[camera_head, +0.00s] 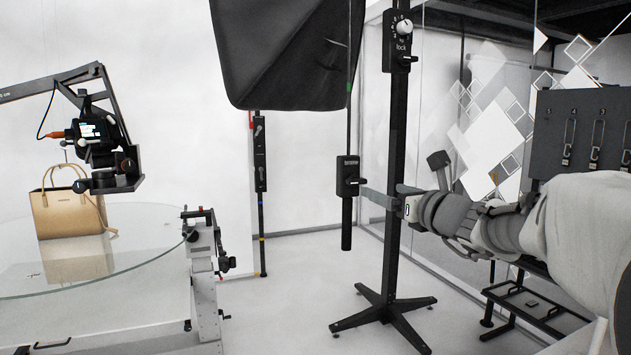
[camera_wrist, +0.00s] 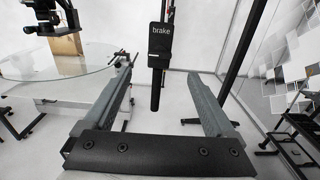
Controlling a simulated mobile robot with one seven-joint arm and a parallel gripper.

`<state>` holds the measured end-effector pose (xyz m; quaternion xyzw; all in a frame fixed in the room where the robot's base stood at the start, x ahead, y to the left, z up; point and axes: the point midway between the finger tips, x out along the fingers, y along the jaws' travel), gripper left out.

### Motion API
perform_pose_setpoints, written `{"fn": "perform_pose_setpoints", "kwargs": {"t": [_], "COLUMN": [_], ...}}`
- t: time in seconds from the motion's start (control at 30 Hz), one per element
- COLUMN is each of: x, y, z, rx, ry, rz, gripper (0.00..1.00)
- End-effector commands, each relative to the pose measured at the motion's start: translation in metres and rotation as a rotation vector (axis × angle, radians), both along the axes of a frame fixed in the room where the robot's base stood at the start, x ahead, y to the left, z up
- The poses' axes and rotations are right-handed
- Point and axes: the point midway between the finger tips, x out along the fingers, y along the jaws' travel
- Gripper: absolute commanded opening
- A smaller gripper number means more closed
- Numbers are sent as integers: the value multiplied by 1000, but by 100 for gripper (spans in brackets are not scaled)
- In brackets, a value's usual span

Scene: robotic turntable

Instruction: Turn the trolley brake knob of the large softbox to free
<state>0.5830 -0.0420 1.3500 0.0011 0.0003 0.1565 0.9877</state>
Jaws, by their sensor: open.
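The large softbox (camera_head: 285,60) is black and hangs at the top centre of the head view. In the wrist view the box (camera_wrist: 160,40) is labelled "brake" and stands upright, ahead and between my finger lines. My gripper (camera_head: 366,195) is open, close to the box's right side in the head view. In the wrist view its two fingers (camera_wrist: 164,80) are wide apart with nothing between them. The knob's setting is too small to read.
A black stand (camera_head: 397,150) with a "lock" dial (camera_head: 404,27) rises just behind my gripper. A glass turntable (camera_head: 130,245) with a tan handbag (camera_head: 65,212) and a camera on an arm (camera_head: 100,140) stand left. Floor between turntable and stand is clear.

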Motion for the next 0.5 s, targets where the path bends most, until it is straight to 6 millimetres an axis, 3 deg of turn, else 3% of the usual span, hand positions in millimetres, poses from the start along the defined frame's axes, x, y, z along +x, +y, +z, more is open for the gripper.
{"fn": "perform_pose_setpoints", "kwargs": {"t": [0.5], "x": [88], "y": [29], "z": [1], "rx": [-2], "ry": [0], "rz": [0], "gripper": [90]}}
